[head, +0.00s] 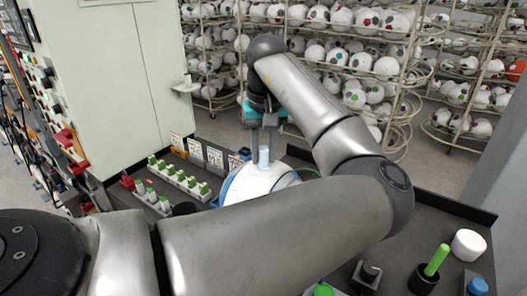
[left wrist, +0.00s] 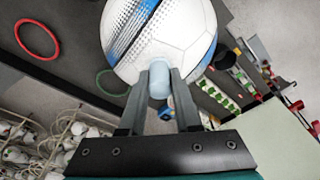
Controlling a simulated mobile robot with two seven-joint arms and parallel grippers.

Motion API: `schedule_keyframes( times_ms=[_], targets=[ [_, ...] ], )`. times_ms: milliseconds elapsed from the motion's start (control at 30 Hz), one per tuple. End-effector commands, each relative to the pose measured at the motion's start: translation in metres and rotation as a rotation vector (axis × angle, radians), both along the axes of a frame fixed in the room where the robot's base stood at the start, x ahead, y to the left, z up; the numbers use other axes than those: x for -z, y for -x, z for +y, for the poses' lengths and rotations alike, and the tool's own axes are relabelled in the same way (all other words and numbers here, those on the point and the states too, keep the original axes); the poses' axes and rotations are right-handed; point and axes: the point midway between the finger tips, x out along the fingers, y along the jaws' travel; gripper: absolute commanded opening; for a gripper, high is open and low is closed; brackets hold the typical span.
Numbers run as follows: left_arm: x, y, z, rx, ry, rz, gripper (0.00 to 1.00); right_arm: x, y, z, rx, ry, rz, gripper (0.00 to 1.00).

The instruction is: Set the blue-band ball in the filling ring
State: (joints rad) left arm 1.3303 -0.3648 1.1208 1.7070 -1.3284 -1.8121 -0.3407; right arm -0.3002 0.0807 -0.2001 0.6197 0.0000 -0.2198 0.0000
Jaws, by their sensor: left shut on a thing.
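The blue-band ball (head: 250,184) is white with blue markings and sits low over the dark table in the head view, partly hidden by my left arm. It fills the top of the left wrist view (left wrist: 165,35). My left gripper (head: 264,148) points down above it, its two fingers shut on the pale blue peg (left wrist: 159,78) on the ball. A red ring (left wrist: 37,21) and a green ring (left wrist: 101,80) lie on the dark surface beside the ball. I cannot tell which ring is the filling ring, nor whether the ball touches anything beneath. My right gripper is not in view.
Green-topped blocks (head: 178,177) and small printed cards (head: 196,151) stand left of the ball. A pale cabinet (head: 115,80) rises at the left. Racks of balls (head: 350,60) fill the back. A green peg (head: 437,260) and white cylinder (head: 468,244) stand at front right.

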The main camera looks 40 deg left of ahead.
Motion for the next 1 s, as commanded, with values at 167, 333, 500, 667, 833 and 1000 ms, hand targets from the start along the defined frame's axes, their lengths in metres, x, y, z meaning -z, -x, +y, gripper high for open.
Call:
schedule_keyframes(
  times_ms=[167,333,500,667,833,1000],
  targets=[
    [0.004,0.0,0.0,-0.001,0.0,0.002,0.33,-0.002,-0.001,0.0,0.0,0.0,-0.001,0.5],
    [0.004,0.0,0.0,0.0,0.0,0.001,0.53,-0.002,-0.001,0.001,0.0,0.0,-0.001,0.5],
    [0.004,0.0,0.0,0.0,0.0,0.001,0.61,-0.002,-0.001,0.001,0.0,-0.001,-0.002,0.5],
    [0.004,0.0,0.0,0.0,0.0,0.0,0.61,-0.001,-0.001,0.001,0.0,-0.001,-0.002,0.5],
    [-0.01,0.0,-0.001,0.001,-0.001,-0.002,0.61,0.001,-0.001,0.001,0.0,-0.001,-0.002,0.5],
    [-0.046,0.003,-0.004,0.0,-0.003,-0.005,0.61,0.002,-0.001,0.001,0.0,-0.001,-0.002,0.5]
  ],
)
